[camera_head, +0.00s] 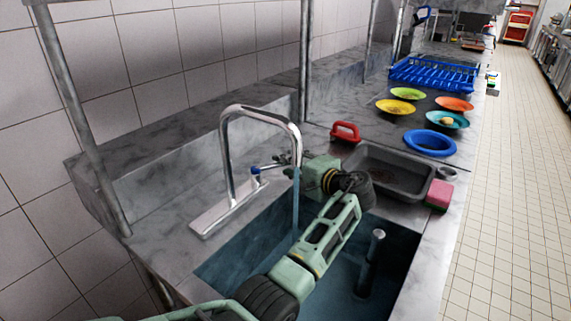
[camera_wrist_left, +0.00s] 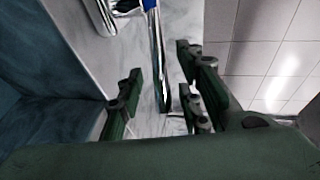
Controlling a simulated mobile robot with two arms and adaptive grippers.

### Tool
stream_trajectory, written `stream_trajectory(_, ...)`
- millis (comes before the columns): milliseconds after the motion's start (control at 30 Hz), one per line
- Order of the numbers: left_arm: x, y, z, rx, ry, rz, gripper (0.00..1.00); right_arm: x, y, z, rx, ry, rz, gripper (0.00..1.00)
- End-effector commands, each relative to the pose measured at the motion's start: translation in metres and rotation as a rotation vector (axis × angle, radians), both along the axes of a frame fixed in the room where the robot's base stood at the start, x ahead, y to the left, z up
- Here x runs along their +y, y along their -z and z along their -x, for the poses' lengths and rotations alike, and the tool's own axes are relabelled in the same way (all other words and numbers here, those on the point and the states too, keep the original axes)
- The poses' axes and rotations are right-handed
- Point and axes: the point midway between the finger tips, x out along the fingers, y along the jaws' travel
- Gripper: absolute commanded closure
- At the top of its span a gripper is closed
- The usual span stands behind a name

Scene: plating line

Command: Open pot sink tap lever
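The chrome pot sink tap (camera_head: 228,150) stands on a flat base at the back edge of the sink (camera_head: 235,262). Its lever (camera_head: 256,171) has a blue part and sits to the right of the upright. In the left wrist view the chrome lever (camera_wrist_left: 157,50) with a blue end runs between the fingers. My left gripper (camera_head: 282,161) reaches over the sink to the lever. In the left wrist view its fingers (camera_wrist_left: 160,95) are apart, one on each side of the lever; contact cannot be told. A thin bluish streak like water (camera_head: 295,205) falls from the spout. My right gripper is not in view.
A standpipe (camera_head: 370,260) rises in the sink. The aisle floor at right is clear.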

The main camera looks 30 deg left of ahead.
Motion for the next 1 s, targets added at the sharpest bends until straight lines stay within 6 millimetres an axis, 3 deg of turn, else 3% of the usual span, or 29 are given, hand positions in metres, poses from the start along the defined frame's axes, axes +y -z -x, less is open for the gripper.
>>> stream_trajectory(200,-0.045,-0.009,0.019,0.0,0.004,0.002,0.67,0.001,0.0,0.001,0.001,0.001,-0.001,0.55)
stream_trajectory(433,-0.077,-0.017,0.034,0.0,0.002,0.002,0.67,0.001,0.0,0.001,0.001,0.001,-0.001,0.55)
stream_trajectory(1000,-0.086,-0.02,0.039,0.001,0.0,0.001,0.67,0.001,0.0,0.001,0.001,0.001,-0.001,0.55)
